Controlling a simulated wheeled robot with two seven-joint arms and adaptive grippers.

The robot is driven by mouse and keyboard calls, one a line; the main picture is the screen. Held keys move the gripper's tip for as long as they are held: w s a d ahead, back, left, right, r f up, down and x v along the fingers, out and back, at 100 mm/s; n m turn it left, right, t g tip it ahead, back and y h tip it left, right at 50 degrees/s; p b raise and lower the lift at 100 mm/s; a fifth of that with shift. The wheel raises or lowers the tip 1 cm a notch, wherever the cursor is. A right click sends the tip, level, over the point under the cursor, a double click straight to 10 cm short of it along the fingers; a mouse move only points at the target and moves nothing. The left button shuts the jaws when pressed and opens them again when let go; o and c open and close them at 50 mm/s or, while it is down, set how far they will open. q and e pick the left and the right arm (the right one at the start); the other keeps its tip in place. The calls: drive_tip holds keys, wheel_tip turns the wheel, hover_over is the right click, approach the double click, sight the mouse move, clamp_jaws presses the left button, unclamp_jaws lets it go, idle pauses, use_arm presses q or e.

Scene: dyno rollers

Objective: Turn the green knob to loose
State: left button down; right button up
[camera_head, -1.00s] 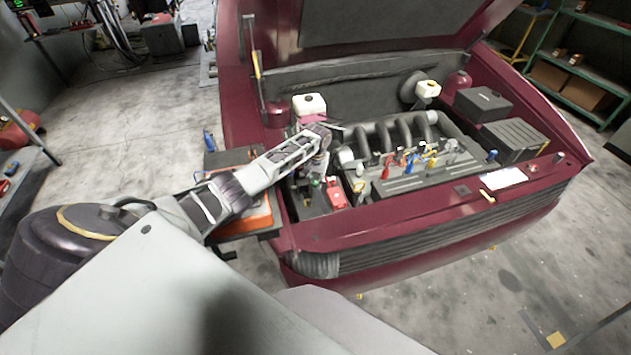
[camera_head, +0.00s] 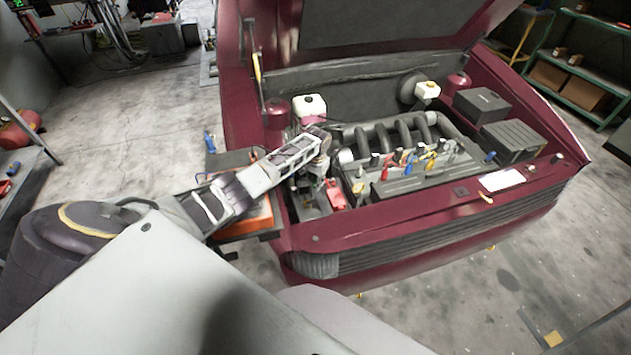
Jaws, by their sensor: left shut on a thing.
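My left arm reaches in from the left over the car's engine bay. Its gripper (camera_head: 319,182) points down at the bay's left front corner and is shut on the green knob. The gripper covers the knob, so its green top and its turn position cannot be made out. A red part (camera_head: 335,194) sits just right of the gripper. My right gripper is not in view.
The dark red car (camera_head: 420,240) has its hood raised. A black engine cover (camera_head: 405,183) with several coloured clamps or tools along its back edge lies right of the gripper. White-capped reservoirs (camera_head: 308,106) stand behind. An orange tray (camera_head: 250,222) is at left.

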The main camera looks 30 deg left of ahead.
use_arm(q)
drive_tip(key=m+p, duration=0.1)
drive_tip(key=m, duration=0.3)
drive_tip(key=shift+m, duration=2)
drive_tip(key=c, duration=1.2)
unclamp_jaws()
drive_tip(key=shift+r, duration=0.2)
wheel_tip(320, 180, up, 12)
drive_tip(key=shift+s+d+f, duration=0.15)
drive_tip(key=shift+s+f, duration=0.05)
